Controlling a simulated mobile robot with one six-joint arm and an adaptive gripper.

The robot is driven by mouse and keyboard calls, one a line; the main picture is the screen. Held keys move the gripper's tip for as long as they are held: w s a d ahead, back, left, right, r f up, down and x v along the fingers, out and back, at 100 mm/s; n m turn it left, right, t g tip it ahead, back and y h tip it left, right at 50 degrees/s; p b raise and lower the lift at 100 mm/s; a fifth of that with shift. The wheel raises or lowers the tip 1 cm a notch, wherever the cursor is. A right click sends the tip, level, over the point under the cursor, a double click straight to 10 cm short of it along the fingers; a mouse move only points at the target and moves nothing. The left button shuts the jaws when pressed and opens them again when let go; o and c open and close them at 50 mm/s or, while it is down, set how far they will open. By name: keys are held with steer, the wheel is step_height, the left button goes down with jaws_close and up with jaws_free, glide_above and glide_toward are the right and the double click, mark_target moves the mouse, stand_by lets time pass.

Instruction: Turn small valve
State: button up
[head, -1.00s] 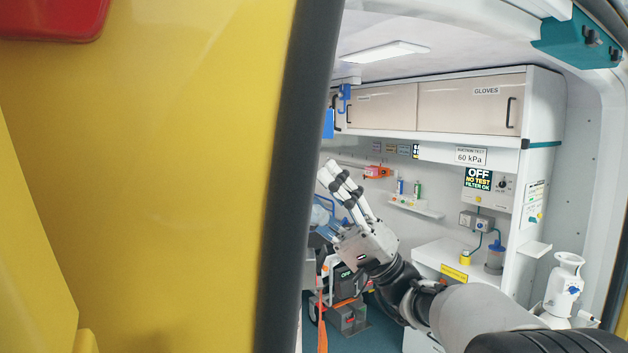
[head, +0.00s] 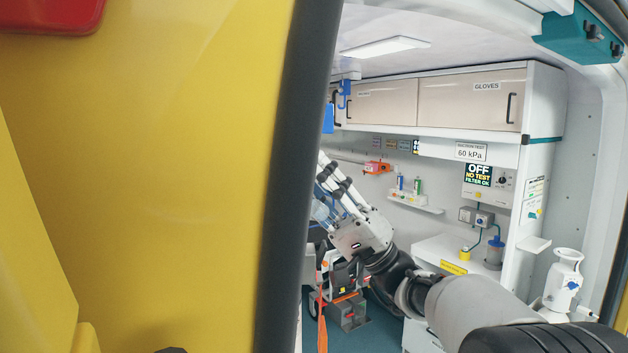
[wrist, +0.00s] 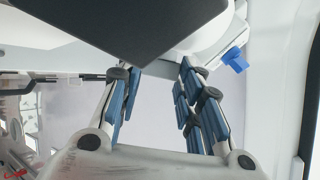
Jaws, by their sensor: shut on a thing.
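My gripper (head: 332,182) is inside the vehicle, just right of the dark door edge, its pale fingers angled up and left. In the wrist view, my gripper (wrist: 153,70) has its blue-padded fingers on both sides. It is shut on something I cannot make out. A small blue part (wrist: 235,60) sits on a white rounded body beyond the right finger. At the right stands a white cylinder (head: 565,280) with a blue knob (head: 573,285). I cannot tell which part is the small valve.
The yellow door (head: 140,170) fills the left, its dark edge (head: 300,170) close to my gripper. Cabinets (head: 465,100), a shelf (head: 415,204) and a white counter (head: 440,248) line the back wall. An orange-and-grey device (head: 345,290) is below my gripper.

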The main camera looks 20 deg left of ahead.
steer(key=shift+c, duration=0.9)
steer(key=shift+m+t, duration=0.3)
steer(key=m+t+h+p, duration=0.1)
steer(key=m+h+p, duration=0.1)
steer(key=h+p, duration=0.1)
steer(key=r+m+t+h+p, duration=0.1)
steer(key=m+t+h+p, duration=0.1)
steer(key=m+h+p, duration=0.1)
steer(key=m+t+h+p, duration=0.2)
steer(key=h+p, duration=0.1)
steer(key=p, duration=0.1)
steer(key=shift+s+d+r, duration=0.2)
steer(key=shift+d+r, duration=0.2)
steer(key=shift+f+m+h+p, duration=0.15)
steer(key=shift+m+h+p, duration=0.15)
steer(key=shift+p, duration=0.05)
steer(key=o, duration=1.1)
steer(key=shift+c, duration=0.2)
